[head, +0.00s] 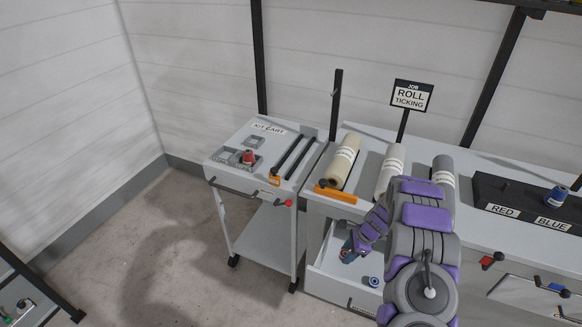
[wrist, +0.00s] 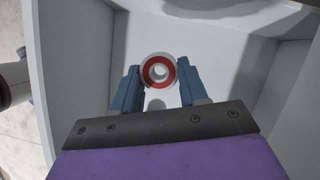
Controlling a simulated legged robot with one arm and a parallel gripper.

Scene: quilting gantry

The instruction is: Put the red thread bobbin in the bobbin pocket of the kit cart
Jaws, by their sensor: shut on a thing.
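In the wrist view a round bobbin (wrist: 159,72) with a red ring and pale centre sits between the blue fingers of my gripper (wrist: 158,84), which is shut on it. In the head view my gripper (head: 347,248) is low over an open white drawer (head: 322,262), and the held bobbin is hard to make out. The kit cart (head: 226,158) stands left of the drawer. A red bobbin-like object (head: 249,157) sits in a grey pocketed holder (head: 235,153) on its top. I cannot tell which recess is the bobbin pocket.
A blue-and-white bobbin (head: 374,281) lies in the drawer. Fabric rolls (head: 343,168) lie on the counter right of the cart. A black holder marked RED and BLUE (head: 488,190) carries a blue bobbin (head: 557,196). The floor left of the cart is clear.

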